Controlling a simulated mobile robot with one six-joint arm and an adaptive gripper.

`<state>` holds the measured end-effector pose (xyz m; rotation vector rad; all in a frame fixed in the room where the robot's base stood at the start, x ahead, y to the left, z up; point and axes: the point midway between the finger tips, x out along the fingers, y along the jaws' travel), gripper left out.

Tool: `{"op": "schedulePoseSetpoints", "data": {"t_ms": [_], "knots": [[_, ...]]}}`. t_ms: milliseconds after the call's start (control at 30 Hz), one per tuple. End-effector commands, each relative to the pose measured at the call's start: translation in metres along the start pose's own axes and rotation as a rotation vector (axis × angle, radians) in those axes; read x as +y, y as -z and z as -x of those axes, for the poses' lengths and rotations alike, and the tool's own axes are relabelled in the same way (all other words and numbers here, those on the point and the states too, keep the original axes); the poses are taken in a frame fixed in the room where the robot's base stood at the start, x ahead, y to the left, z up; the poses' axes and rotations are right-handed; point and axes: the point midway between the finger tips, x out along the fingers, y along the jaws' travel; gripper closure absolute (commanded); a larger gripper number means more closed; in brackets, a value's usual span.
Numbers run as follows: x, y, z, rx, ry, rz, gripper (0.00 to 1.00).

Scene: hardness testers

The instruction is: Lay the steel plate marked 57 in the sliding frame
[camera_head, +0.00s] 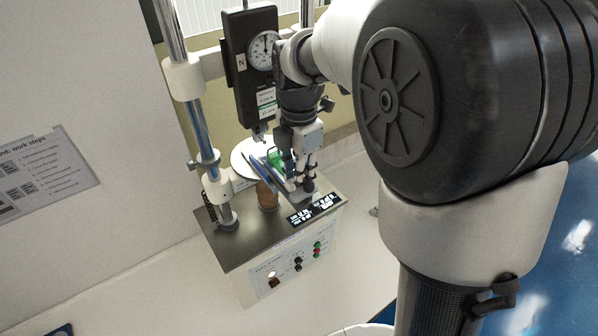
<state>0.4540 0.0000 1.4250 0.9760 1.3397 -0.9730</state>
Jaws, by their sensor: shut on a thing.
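My gripper (303,187) is low over the tester's top at its right side, below the dial gauge. It is shut on a thin, pale, tilted piece (283,179), seen nearly edge-on, which looks like the steel plate. Its marking cannot be read. I cannot make out the sliding frame clearly; the gripper and these parts hide much of that area.
The dial gauge (264,50) hangs close behind my gripper. A steel column (196,120) stands at left. A brown cylinder (267,194) and black-and-white labels (314,209) are on the steel top (245,247). The control panel (290,270) faces front. The top's front left is clear.

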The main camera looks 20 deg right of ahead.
Motion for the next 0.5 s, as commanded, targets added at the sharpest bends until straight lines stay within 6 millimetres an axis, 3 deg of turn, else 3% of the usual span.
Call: {"op": "schedulePoseSetpoints", "data": {"t_ms": [100, 133, 500], "knots": [[0.0002, -0.0001, 0.0003, 0.0, -0.001, 0.0, 1.0], [0.0003, -0.0001, 0.0003, 0.0, -0.001, 0.0, 0.8], [-0.0009, 0.0001, -0.0003, 0.001, 0.003, 0.0, 0.58]]}}
